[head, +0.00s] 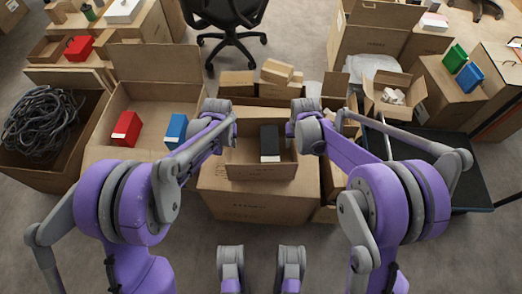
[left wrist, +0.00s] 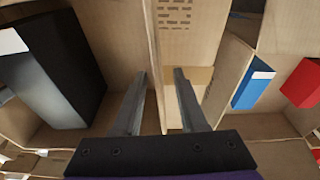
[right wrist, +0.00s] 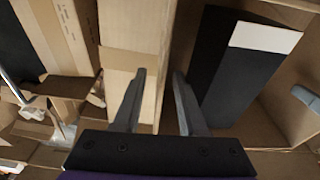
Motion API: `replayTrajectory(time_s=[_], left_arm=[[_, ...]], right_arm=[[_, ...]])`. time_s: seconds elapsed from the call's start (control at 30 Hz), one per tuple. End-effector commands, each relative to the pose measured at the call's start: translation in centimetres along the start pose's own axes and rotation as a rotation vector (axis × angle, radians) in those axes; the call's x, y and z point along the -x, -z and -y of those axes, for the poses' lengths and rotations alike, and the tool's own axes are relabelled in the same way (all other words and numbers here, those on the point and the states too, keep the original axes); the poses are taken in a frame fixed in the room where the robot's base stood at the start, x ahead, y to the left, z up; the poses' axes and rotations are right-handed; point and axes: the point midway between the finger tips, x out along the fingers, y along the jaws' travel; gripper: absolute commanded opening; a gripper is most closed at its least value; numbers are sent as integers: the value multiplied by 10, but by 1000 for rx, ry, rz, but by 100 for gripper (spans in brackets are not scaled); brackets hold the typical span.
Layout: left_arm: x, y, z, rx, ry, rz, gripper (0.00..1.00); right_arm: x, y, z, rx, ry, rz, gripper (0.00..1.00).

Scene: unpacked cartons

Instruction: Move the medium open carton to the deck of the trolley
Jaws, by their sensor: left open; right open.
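The open carton (head: 262,172) between my grippers, apparently the medium one, stands upright on a larger closed carton (head: 262,208). It holds a black box (head: 269,145) with a pale label. My left gripper (head: 231,130) is open at its left wall; in the left wrist view its fingers (left wrist: 158,92) lie either side of that wall. My right gripper (head: 291,130) is open at its right wall; in the right wrist view its fingers (right wrist: 158,92) lie either side of that wall. Contact cannot be told. The trolley's dark deck (head: 472,178) is at the right, partly behind my right arm.
A large open carton (head: 150,60) at the left holds a red box (head: 126,128) and a blue box (head: 176,130). A carton of cables (head: 42,122) is farther left. An open carton (head: 397,112) with white pieces stands near the trolley. An office chair (head: 230,35) is behind.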

Motion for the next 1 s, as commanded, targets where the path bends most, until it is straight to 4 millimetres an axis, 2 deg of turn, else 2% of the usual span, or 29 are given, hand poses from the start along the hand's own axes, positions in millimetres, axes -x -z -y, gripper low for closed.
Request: replayTrajectory(time_s=[0.37,0.47,0.6,0.63,1.0], left_arm=[[-6,0,0,0,0,0,41],[-6,0,0,0,0,0,27],[-6,0,0,0,0,0,2],[-6,0,0,0,0,0,0],[-6,0,0,0,0,0,0]], right_arm=[[-6,0,0,0,0,0,41],[-6,0,0,0,0,0,27],[-6,0,0,0,0,0,2],[-6,0,0,0,0,0,0],[-6,0,0,0,0,0,0]])
